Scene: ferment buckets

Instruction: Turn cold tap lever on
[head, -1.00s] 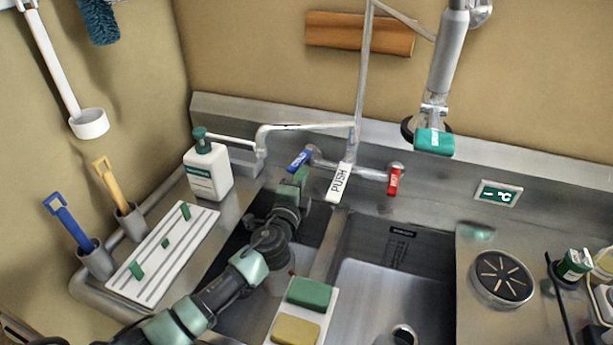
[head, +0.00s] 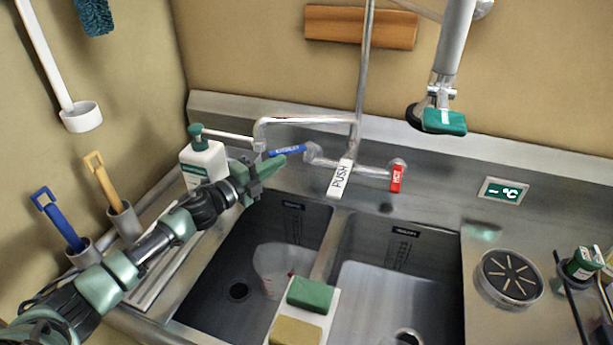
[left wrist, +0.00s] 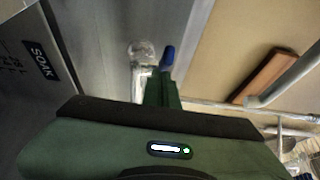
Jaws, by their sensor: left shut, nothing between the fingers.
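The blue cold tap lever (head: 287,150) sits at the left end of the wall tap and points left, nearly level. It also shows in the left wrist view (left wrist: 168,58), just beyond my fingers. My left gripper (head: 280,160) is shut and empty, right beside the lever, over the back of the left basin. Its closed green fingers also show in the left wrist view (left wrist: 161,92). I cannot tell whether they touch the lever. The red hot lever (head: 396,178) hangs down at the right end of the tap. My right gripper is out of view.
A white PUSH lever (head: 339,180) hangs between the taps. A spout (head: 310,121) arches above the blue lever. A soap bottle (head: 204,160) stands left of my gripper. A clear jug (head: 272,268) is in the left basin; sponges (head: 309,294) lie on the divider.

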